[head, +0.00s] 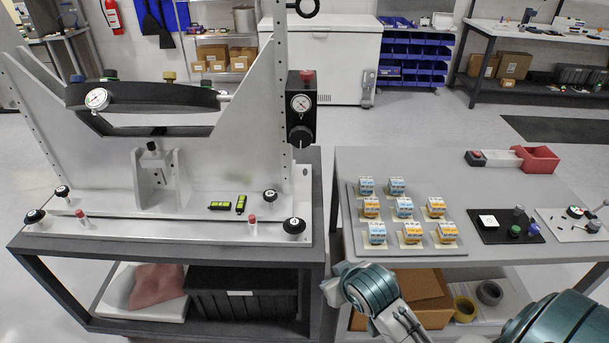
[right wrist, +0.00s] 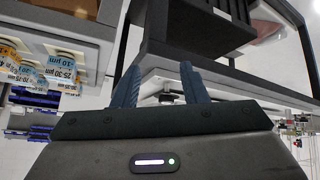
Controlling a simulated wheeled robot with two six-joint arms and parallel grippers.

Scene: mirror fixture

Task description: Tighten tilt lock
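The mirror fixture (head: 150,205) stands on the left cart, with a dark curved mirror part (head: 150,95) between two tall grey side plates. On its right upright are a dial gauge (head: 301,103), a red button (head: 307,75) and a black knob (head: 300,136). Round black knobs sit on the base, one at the front right (head: 294,226). No label shows which part is the tilt lock. My right gripper (right wrist: 160,82) is open, with its two fingers apart and nothing held. In the head view its wrist is low, between cart and table. My left gripper is out of view.
The right table (head: 480,165) holds a tray (head: 400,248) of several blue and orange blocks, a black pad (head: 505,230) and a red bin (head: 536,159). The narrow gap between cart and table is beside my right wrist. A black crate (head: 240,292) sits on the cart's lower shelf.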

